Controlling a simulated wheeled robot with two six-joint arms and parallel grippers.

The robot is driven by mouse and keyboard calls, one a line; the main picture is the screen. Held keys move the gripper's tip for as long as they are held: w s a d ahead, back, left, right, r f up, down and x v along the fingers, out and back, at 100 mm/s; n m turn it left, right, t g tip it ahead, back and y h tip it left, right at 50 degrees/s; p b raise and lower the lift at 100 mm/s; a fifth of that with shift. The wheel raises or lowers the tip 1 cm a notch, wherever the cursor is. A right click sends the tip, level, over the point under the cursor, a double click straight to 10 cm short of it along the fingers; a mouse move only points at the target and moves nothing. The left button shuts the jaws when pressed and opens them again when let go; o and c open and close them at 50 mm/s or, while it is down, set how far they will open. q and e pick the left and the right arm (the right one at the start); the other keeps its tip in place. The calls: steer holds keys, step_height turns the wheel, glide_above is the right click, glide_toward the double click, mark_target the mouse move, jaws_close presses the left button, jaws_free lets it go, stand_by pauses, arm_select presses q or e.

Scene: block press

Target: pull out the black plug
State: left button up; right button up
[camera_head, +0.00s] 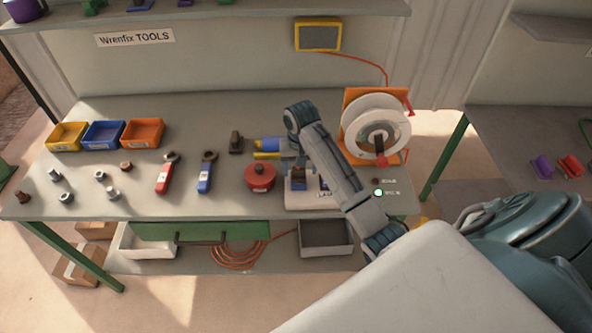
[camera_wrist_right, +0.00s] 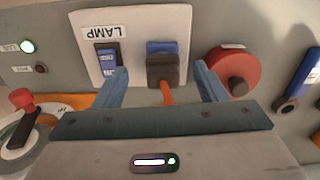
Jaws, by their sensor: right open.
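The black plug (camera_wrist_right: 163,72) is dark and blocky, with an orange cord running from it towards my gripper. It sits against a blue socket (camera_wrist_right: 160,47) on a white panel (camera_wrist_right: 123,22) labelled LAMP. My right gripper (camera_wrist_right: 163,80) is open, with one blue-grey finger on each side of the plug and a gap to both. In the head view my right gripper (camera_head: 297,164) is over the panel, and the arm partly covers it. The plug is hard to make out there. My left gripper is not in view.
A switch (camera_wrist_right: 106,60) is beside the socket, and a green lamp (camera_wrist_right: 27,46) is lit. A red round piece with a dark knob (camera_head: 260,177) stands close to the panel. A cable reel (camera_head: 362,125) stands behind right. Wrenches, nuts and bins (camera_head: 103,144) lie left.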

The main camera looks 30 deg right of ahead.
mark_target(298, 169)
steer(key=w+r, duration=0.2)
steer(key=shift+d+r+m, duration=0.3)
steer(key=shift+w+d+r, duration=0.1)
steer(key=shift+d+r, duration=0.1)
steer(key=shift+r, duration=0.15)
steer(key=shift+f, duration=0.1)
steer(key=shift+f, duration=4.45)
steer(key=c, duration=1.3)
steer(key=shift+r, duration=3)
